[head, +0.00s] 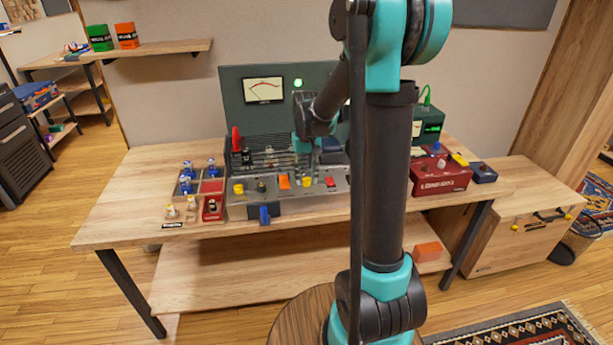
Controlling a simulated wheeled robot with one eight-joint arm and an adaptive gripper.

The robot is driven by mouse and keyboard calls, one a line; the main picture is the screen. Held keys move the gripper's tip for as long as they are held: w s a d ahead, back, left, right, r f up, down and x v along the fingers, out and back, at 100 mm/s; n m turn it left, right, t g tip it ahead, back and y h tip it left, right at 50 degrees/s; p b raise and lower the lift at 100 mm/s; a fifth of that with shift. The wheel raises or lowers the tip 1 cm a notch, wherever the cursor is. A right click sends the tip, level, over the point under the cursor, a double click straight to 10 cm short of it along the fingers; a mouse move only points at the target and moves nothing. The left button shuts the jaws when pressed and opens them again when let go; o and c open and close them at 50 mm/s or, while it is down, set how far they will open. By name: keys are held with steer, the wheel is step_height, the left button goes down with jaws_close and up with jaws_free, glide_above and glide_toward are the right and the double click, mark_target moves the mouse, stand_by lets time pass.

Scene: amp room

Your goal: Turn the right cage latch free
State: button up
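A metal cage with bars (270,160) stands on the amp chassis (300,205) in the middle of the workbench, below a dark panel. My arm rises in the foreground and bends down towards the cage. My gripper (331,152) is small in the picture, at the right part of the cage, partly behind my arm links. I cannot tell whether its fingers are open or touch anything. The right cage latch cannot be made out; my arm covers that area. Yellow (238,189), orange (284,182) and red (330,182) parts sit along the chassis front.
The dark panel carries a meter (263,90) and a green lamp (298,83). A red box (440,178) and a dark pedal (482,172) stand at the right. The bench's left end (125,215) is bare.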

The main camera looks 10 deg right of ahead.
steer(key=shift+o, duration=0.4)
step_height(320, 180, up, 12)
stand_by(0.5)
steer(key=s+d+f+t, duration=0.2)
steer(key=s+f, duration=0.6)
steer(key=s, duration=0.3)
steer(key=s+d+f+t, duration=0.2)
steer(key=s+f, duration=0.6)
steer(key=s, duration=0.3)
